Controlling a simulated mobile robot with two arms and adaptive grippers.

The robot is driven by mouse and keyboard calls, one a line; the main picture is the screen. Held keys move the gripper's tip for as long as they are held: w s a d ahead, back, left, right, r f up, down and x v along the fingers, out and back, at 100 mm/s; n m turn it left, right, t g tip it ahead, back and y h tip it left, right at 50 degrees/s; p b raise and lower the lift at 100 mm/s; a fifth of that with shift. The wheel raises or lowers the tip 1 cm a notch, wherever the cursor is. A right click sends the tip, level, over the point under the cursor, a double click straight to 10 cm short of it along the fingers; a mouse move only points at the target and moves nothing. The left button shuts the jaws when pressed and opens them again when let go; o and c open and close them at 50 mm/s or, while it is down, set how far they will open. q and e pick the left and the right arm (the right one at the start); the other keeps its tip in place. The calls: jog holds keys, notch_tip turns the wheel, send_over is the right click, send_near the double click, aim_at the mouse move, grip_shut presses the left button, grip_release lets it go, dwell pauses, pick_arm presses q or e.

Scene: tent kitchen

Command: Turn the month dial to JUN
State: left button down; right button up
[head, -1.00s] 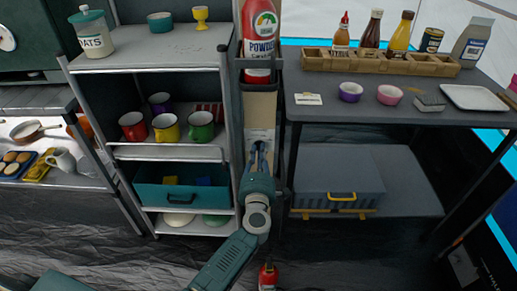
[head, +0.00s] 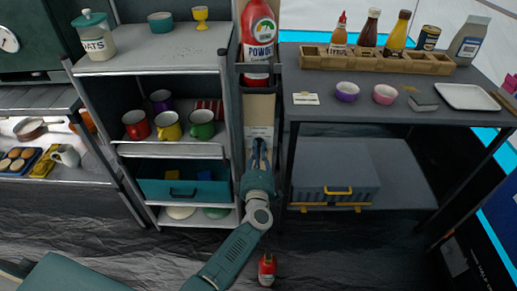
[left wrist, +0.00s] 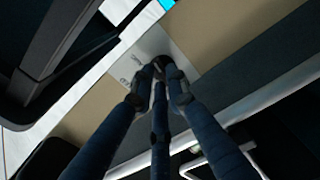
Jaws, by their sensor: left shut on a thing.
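A pale plate (head: 262,132) is fixed to a tan upright panel (head: 259,106), below a large red bottle. My left gripper (head: 259,150) is up against the lower part of the plate. In the left wrist view, the plate (left wrist: 145,50) carries small printed marks, too small to read. There my left gripper (left wrist: 165,72) is shut on a small dark dial (left wrist: 163,61) at the plate. The fingertips hide most of the dial, so its pointed month cannot be told. My right gripper is not in view.
The red bottle (head: 259,30) stands in a dark holder above the panel. Left is a shelf unit with mugs and a teal bin (head: 208,190). Right is a dark table (head: 320,118) with bowls and bottles, above a grey box (head: 335,168). A small red object (head: 267,269) is on the floor.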

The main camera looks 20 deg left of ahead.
pick_arm(q)
jog(key=shift+f, duration=0.1)
jog(key=c, duration=1.7)
grip_release()
jog(key=v, duration=1.2)
